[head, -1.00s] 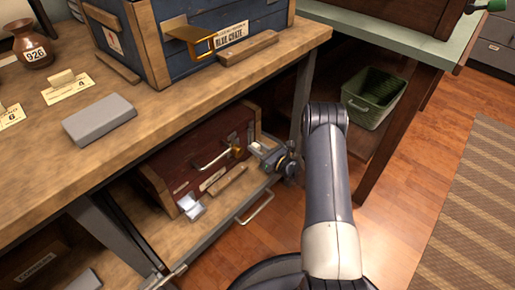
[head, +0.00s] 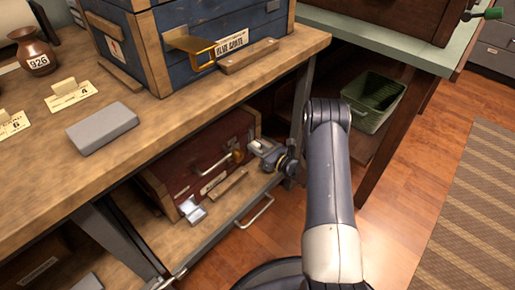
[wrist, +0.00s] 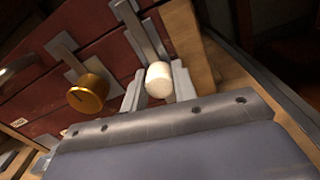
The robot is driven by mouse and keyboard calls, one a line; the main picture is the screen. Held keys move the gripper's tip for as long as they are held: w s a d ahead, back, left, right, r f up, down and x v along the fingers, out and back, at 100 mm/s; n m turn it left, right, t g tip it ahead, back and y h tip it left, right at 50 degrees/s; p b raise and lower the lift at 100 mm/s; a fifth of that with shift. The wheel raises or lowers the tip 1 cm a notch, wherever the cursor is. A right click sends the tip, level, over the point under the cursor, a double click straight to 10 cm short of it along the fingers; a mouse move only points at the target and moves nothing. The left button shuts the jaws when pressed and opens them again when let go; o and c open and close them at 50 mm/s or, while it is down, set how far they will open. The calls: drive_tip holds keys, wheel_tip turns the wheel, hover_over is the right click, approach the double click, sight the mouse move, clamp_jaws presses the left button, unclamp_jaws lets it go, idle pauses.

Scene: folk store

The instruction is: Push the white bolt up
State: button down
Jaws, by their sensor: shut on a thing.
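The white bolt shows in the wrist view as a short white cylinder knob (wrist: 158,80) in front of a grey metal strip on the dark red crate (wrist: 100,50). My gripper (wrist: 157,84) has a finger on each side of the knob and is shut on it. In the head view my gripper (head: 266,158) is at the right end of the red crate's front (head: 185,172), on the low shelf. The white knob is too small to make out there.
A brass knob (wrist: 88,95) sits left of the white one. A blue crate (head: 190,20) and a grey block (head: 102,128) stand on the bench above. A wooden strip (wrist: 192,50) is close right of my fingers. A green basket (head: 374,100) is further right.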

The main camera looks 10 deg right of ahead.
drive_tip(key=c, duration=1.5)
unclamp_jaws()
drive_tip(key=shift+r, duration=0.35)
drive_tip(key=o, duration=0.4)
drive_tip(key=shift+f, duration=0.1)
drive_tip(key=p+v, duration=0.2)
drive_tip(key=v, duration=0.8)
drive_tip(key=shift+s+d+f+p, duration=0.1)
drive_tip(key=shift+s+d+p, duration=0.1)
drive_tip(key=shift+s+p, duration=0.15)
drive_tip(key=shift+w, duration=0.1)
